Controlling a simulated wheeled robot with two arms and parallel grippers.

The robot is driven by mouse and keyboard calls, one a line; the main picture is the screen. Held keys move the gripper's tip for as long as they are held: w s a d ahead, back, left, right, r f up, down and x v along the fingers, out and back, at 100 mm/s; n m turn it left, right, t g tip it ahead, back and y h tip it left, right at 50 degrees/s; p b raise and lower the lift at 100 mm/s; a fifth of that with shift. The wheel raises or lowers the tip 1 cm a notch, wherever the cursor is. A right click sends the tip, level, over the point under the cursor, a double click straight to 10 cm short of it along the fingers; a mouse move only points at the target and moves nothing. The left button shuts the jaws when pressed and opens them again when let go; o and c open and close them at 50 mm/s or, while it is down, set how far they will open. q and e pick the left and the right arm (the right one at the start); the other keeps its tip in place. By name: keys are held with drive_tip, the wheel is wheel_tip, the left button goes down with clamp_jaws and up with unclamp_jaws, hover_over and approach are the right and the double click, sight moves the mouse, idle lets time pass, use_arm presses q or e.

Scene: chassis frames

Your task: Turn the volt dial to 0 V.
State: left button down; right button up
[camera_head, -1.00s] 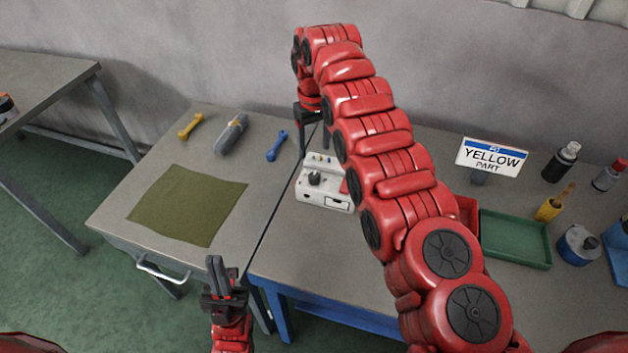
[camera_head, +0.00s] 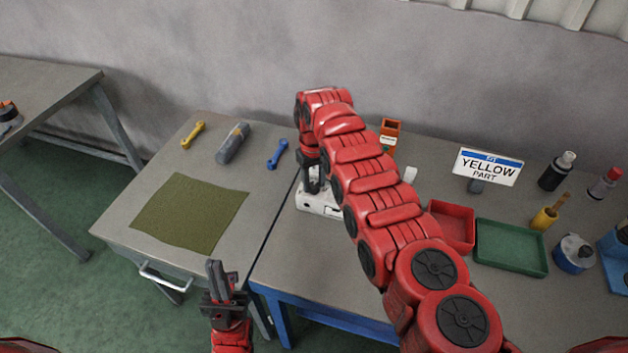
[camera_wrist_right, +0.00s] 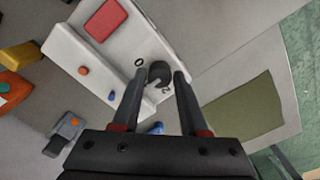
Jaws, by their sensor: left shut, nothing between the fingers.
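The white device (camera_head: 318,207) stands near the left edge of the right table, partly hidden behind my right arm in the head view. In the right wrist view its white body (camera_wrist_right: 84,66) carries a dark round dial (camera_wrist_right: 159,72) with black marks beside it, one looking like a 0. I cannot tell the dial's exact setting. My right gripper (camera_wrist_right: 160,76) is open, its fingertips on either side of the dial; contact is unclear. In the head view this gripper (camera_head: 313,186) is at the device. My left gripper (camera_head: 215,266) is shut and empty, in front of the tables.
A red tray (camera_head: 452,226), a green tray (camera_head: 511,247) and a sign (camera_head: 488,166) stand to the right. An orange container (camera_head: 389,130) is behind my right arm.

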clamp_jaws()
drive_tip(key=shift+f+m+b, duration=0.2)
drive_tip(key=shift+m+b, duration=1)
drive_tip(key=m+b, duration=0.3)
drive_tip(key=shift+m+b, duration=0.3)
drive_tip(key=shift+m, duration=0.1)
drive_tip(key=m+b, duration=0.2)
drive_tip(key=shift+r+m, duration=0.1)
drive_tip(key=shift+m, duration=0.2)
drive_tip(key=shift+m+b, duration=0.9)
drive_tip(key=shift+m, duration=0.3)
drive_tip(key=shift+r+m, duration=0.1)
drive_tip(key=shift+m, duration=0.2)
